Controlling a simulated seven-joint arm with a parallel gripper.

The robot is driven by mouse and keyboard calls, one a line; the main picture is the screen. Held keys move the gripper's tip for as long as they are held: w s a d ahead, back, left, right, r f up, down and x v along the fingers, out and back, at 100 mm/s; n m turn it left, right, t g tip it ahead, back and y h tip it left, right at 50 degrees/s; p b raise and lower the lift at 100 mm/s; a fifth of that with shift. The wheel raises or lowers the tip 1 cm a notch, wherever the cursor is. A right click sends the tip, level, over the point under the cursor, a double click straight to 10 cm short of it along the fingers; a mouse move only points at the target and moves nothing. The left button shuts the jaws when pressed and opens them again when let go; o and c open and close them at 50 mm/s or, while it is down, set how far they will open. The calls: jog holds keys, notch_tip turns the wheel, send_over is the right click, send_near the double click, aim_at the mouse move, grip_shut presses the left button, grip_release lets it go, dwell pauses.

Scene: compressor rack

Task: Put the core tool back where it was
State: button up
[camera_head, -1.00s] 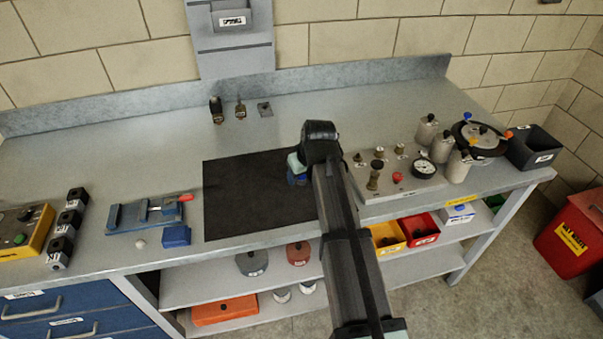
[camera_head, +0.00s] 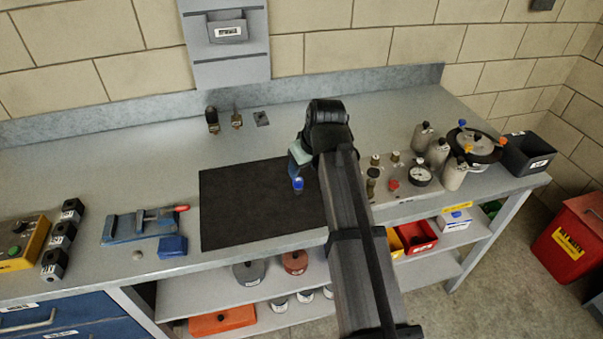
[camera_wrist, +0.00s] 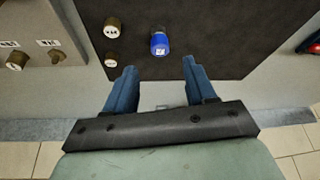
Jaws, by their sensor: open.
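A short blue cylinder with a white label, probably the core tool, is on the right part of the black mat (camera_head: 240,215). It shows below my gripper in the head view (camera_head: 298,184) and ahead of the fingertips in the wrist view (camera_wrist: 160,43). My gripper (camera_wrist: 158,70) is open, with nothing between its blue fingers. The cylinder is apart from both fingers.
The gauge panel (camera_head: 405,200) is right of the mat. A blue vise (camera_head: 143,224) and a blue block (camera_head: 172,246) are left of it. The bench behind the mat is mostly clear.

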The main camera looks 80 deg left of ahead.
jog(key=shift+v, duration=1.25)
jog(key=shift+o, duration=0.4)
